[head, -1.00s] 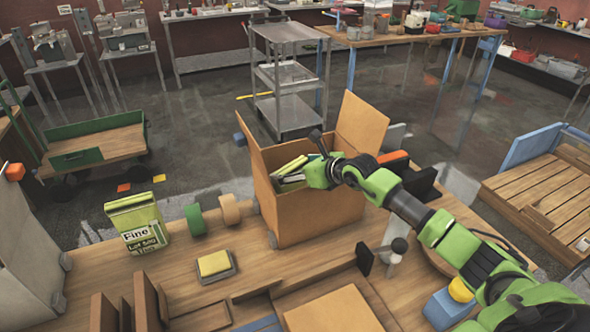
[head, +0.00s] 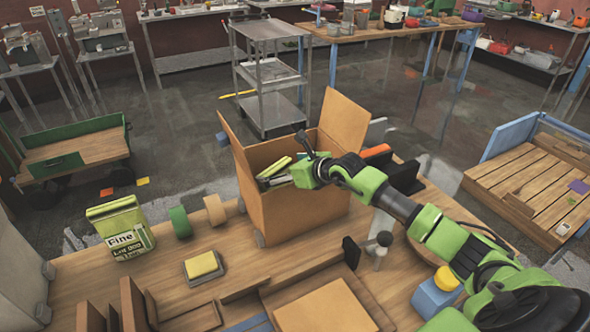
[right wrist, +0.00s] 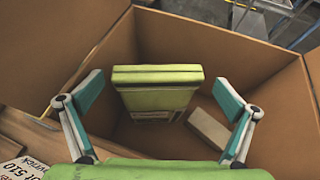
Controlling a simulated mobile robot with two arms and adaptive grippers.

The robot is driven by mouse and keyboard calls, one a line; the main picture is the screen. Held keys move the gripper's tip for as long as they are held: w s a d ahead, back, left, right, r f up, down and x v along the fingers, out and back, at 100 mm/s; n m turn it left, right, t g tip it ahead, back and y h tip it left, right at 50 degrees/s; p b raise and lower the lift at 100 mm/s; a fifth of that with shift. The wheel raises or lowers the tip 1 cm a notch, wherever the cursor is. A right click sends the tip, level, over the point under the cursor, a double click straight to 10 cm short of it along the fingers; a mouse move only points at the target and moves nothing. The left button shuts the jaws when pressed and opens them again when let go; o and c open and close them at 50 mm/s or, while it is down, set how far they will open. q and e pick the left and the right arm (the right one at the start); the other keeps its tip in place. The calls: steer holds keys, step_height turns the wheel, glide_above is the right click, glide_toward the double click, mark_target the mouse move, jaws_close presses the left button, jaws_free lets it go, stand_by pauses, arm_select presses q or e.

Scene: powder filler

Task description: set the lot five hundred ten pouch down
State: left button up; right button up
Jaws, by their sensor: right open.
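The open cardboard carton (head: 296,212) stands on the wooden bench, with green pouches (head: 276,167) showing at its mouth. My right gripper (head: 306,172) is at the carton's mouth. In the right wrist view my right gripper (right wrist: 158,94) is open, its teal-padded fingers spread on either side of a green pouch (right wrist: 157,98) standing inside the carton. That pouch's label is too small to read. A green surface fills the bottom edge there; I cannot tell what it is. A white label reading "510" (right wrist: 20,170) shows at lower left. My left gripper is not in view.
Another green pouch marked "Fine" (head: 121,228) stands upright on the bench at left. Green and tan rolls (head: 181,222) and a yellow block on a grey base (head: 203,265) lie near it. A small tan block (right wrist: 208,129) lies inside the carton. Carton flaps stand up around the opening.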

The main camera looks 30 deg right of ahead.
steer(key=b+v, duration=0.2)
steer(key=v, duration=0.7)
steer(key=shift+s+d+f, duration=0.1)
steer(key=shift+s+d, duration=0.05)
steer(key=shift+s, duration=0.1)
steer(key=shift+s+r+b, duration=0.3)
steer(key=shift+s+r, duration=0.25)
steer(key=shift+s, duration=0.05)
steer(key=shift+f, duration=0.1)
